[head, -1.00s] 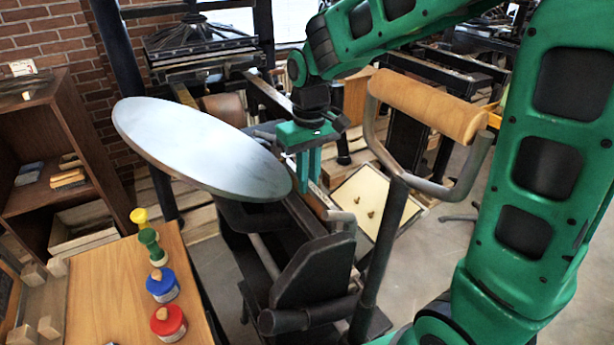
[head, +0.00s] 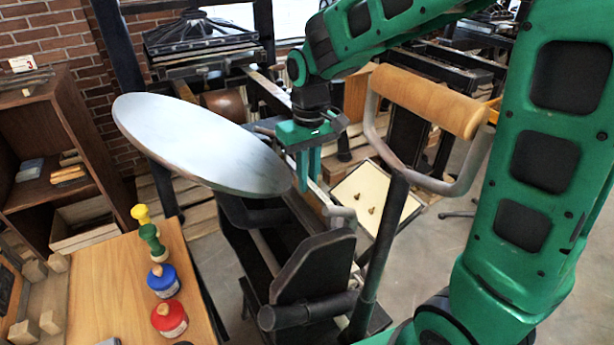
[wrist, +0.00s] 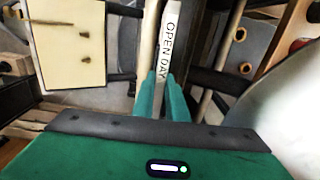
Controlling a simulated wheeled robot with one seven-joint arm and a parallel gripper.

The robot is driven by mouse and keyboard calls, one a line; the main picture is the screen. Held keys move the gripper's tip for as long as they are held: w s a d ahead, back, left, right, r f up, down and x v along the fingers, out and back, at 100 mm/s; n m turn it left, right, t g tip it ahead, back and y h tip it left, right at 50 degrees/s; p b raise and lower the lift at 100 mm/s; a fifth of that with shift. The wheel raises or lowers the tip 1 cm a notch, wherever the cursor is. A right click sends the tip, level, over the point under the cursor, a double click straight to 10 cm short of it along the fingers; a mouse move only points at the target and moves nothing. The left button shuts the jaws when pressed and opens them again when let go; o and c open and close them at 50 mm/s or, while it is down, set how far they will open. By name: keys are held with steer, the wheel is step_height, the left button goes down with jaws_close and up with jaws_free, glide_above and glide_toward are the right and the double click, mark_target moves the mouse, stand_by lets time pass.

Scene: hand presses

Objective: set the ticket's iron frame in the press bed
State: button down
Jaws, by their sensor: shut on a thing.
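My gripper (head: 308,185) points down over the press, just right of its round ink disc (head: 200,145). In the wrist view my gripper (wrist: 166,88) is shut on an iron frame (wrist: 169,40), a narrow light bar lettered "OPEN DAY", seen edge-on. The frame is mostly hidden in the head view. The dark press (head: 318,262) stands below, with its bed mostly hidden behind the disc and the press's own parts. I cannot tell whether the frame touches the bed.
A wooden-rollered handle (head: 430,100) rises close right of my gripper. A cream board (head: 352,192) with two small pegs lies beyond it. Ink pots, one blue (head: 163,283) and one red (head: 169,318), stand on the table (head: 110,275). A numbered card (head: 22,63) tops the shelf.

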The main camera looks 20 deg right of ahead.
steer(key=shift+s+f, duration=0.1)
steer(key=shift+f, duration=0.7)
stand_by(1.1)
steer(key=c, duration=1.7)
jaws_free()
steer(key=shift+o, duration=0.6)
steer(key=shift+r, duration=0.1)
steer(key=shift+r, duration=2.2)
steer(key=shift+d, duration=0.15)
